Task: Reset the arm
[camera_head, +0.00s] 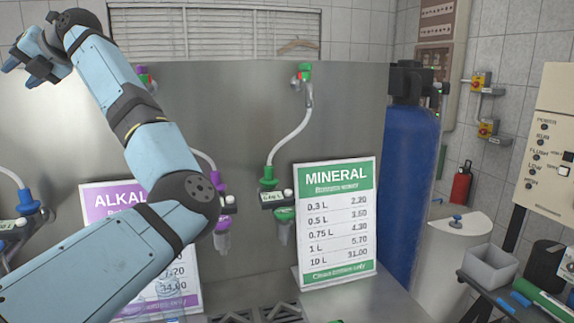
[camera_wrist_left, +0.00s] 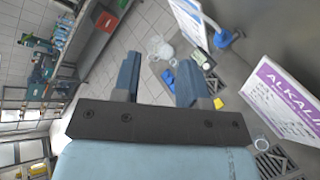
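My left arm (camera_head: 150,130) comes in from the lower left of the head view, light blue with black joints, bent up across the steel panel. My left gripper (camera_head: 32,62) is at the upper left, in front of the panel, high above the signs. In the left wrist view its two blue-grey fingers (camera_wrist_left: 156,80) stand apart with nothing between them. The arm hides part of the purple ALKALI sign (camera_head: 103,202), which also shows in the left wrist view (camera_wrist_left: 285,95). My right gripper is in neither view.
A green MINERAL sign (camera_head: 337,222) leans against the steel panel (camera_head: 345,115) near a green-topped tap (camera_head: 268,185). A blue tank (camera_head: 410,170) stands to the right. A grey bin (camera_head: 489,268) sits at lower right. In the left wrist view, a shelf (camera_wrist_left: 95,45) stands beyond tiled floor.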

